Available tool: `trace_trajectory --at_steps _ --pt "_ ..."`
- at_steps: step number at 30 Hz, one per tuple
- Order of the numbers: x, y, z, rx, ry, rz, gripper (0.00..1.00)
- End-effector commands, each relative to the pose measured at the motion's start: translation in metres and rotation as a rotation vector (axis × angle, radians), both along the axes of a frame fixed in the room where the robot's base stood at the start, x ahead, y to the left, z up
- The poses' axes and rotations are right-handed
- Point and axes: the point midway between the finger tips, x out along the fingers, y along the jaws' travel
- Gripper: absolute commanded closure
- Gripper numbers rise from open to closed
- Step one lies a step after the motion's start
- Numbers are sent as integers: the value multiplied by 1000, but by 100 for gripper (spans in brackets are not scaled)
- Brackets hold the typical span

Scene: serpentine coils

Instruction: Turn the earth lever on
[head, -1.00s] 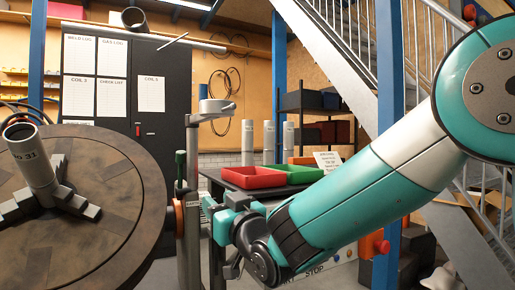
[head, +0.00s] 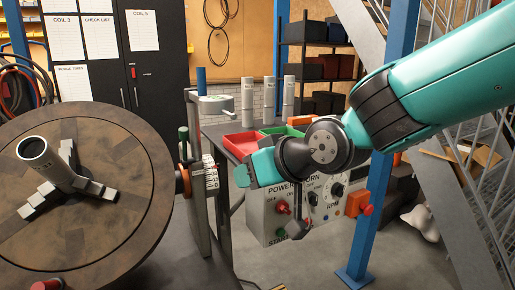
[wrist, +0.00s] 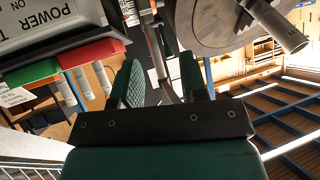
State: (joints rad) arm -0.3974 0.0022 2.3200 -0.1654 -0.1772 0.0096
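No label reading "earth" is legible in these frames. A thin upright lever with a dark green grip (head: 183,139) stands beside the grey post (head: 197,165), right of the round turntable (head: 110,165); I cannot tell for sure that it is the earth lever. My gripper (head: 243,176) is to the right of that lever and post, in front of the control panel's upper left, apart from the green grip. In the wrist view my gripper (wrist: 160,78) shows two separated green-padded fingers with nothing held between them.
The control panel (head: 272,215) with knobs and a POWER label is below my gripper; it shows inverted in the wrist view (wrist: 60,22). A red tray (head: 240,143) and pale cylinders are behind. A blue column (head: 373,205) stands right. A tube (head: 37,152) stands on the turntable.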

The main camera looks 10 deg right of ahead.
Motion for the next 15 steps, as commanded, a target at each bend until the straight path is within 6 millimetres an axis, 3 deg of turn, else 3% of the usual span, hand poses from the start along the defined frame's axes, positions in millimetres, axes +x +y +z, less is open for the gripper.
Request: trace_trajectory --at_steps 1,6,14,15 --pt "-4 -2 8 -6 18 5 60" --pt "-14 -4 8 -17 59 16 60" --pt "-15 -4 7 -19 64 18 60" --pt "-15 -4 7 -19 64 18 65"
